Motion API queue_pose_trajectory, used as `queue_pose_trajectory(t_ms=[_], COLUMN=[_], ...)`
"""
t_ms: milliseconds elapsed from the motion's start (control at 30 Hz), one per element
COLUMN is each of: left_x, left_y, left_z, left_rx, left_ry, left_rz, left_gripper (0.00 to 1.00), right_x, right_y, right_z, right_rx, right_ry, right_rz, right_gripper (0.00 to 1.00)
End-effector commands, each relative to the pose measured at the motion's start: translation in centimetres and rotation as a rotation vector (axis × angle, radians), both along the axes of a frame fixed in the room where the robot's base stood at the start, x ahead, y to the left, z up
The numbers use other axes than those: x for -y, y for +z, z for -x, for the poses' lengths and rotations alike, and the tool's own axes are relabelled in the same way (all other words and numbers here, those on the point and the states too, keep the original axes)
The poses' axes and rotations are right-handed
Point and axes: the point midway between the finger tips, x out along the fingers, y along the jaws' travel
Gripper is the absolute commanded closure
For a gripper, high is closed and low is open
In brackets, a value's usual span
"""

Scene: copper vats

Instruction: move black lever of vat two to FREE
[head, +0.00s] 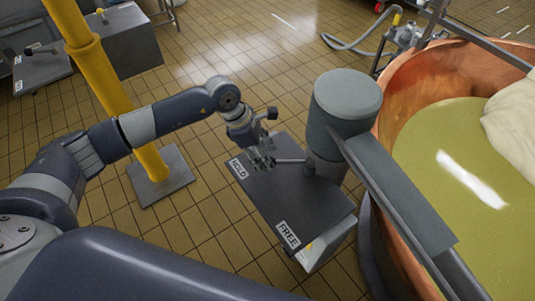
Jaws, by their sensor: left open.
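The dark lever (291,161) sticks out to the left from the base of a grey cylindrical housing (346,105) beside a copper vat. It lies above a dark plate (290,195) and points toward the HOLD label (238,168). The FREE label (288,234) is at the plate's near edge. My left gripper (262,159) is open at the lever's outer end, near the HOLD label. The fingers partly hide that end, and I cannot tell whether they touch it. My right gripper is not in view.
The copper vat (402,88) with yellowish liquid fills the right side, with a grey beam (395,190) across its rim. A yellow post (103,80) stands on a floor plate at left, near my arm. Tiled floor is open beyond the plate.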

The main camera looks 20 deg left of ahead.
Motion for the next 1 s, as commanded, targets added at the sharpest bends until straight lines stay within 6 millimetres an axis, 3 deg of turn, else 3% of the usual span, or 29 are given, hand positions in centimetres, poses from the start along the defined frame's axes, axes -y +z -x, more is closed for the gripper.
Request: queue_pose_trajectory(t_ms=[200,467,700,1000], left_x=[0.7,0.7,0.7,1.2], left_y=[-1.6,-1.7,-1.7,-1.8], left_z=[-0.2,-0.2,-0.2,-0.4], left_rx=[0.000,0.001,0.002,0.002], left_ry=[0.000,0.000,0.000,0.003], left_rz=[0.001,0.002,0.002,0.002], left_gripper=[0.54,0.54,1.00,1.00], right_x=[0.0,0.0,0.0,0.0], right_y=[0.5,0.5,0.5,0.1], right_z=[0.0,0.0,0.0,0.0], right_rx=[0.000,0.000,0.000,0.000], right_ry=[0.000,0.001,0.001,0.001], right_rz=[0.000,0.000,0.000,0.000], right_gripper=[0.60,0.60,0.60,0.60])
